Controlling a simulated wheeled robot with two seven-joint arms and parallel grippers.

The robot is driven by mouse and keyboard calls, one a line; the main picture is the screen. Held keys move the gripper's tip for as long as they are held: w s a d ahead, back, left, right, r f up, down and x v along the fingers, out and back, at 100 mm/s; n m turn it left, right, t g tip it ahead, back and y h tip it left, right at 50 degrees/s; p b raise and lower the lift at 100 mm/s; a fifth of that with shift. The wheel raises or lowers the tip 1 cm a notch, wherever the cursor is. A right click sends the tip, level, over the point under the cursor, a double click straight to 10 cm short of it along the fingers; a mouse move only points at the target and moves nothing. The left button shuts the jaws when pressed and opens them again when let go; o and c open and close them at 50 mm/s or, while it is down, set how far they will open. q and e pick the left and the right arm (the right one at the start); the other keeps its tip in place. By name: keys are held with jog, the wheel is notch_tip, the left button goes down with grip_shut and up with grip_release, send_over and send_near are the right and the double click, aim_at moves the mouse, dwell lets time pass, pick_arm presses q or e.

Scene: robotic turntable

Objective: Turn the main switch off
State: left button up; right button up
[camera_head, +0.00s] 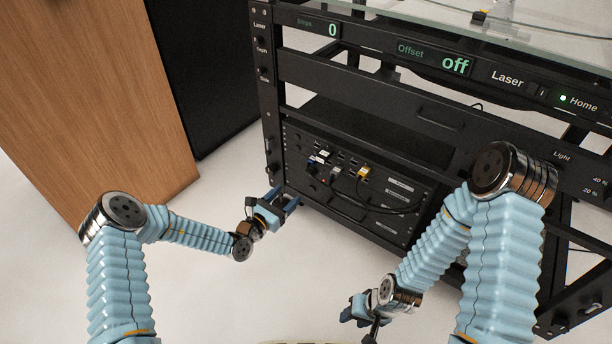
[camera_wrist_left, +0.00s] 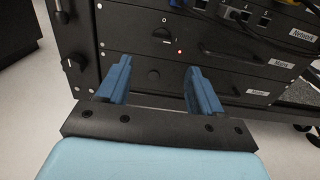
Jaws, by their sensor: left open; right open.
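A black rotary knob (camera_wrist_left: 163,33) with white marks sits on the lower rack panel in the left wrist view, with a small red light (camera_wrist_left: 180,51) just right of and below it. It looks like the main switch; its exact setting is too small to read. My left gripper (camera_head: 286,201) is open and empty in front of the rack's lower left corner. In the left wrist view its two blue fingers (camera_wrist_left: 159,65) are spread below the knob, apart from it. My right gripper (camera_head: 358,309) is low at the bottom centre of the head view, away from the rack.
The black rack (camera_head: 350,83) carries displays, cables and a row of plugs. Another knob (camera_wrist_left: 72,64) sits on its left post. A wooden cabinet (camera_head: 90,90) stands at left. The floor between is clear.

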aim_at(311, 172)
pick_arm(q)
jog(key=b+x, duration=0.2)
jog(key=x, duration=0.9)
jog(key=shift+s, duration=0.15)
jog(key=shift+c, duration=0.3)
jog(key=c, duration=1)
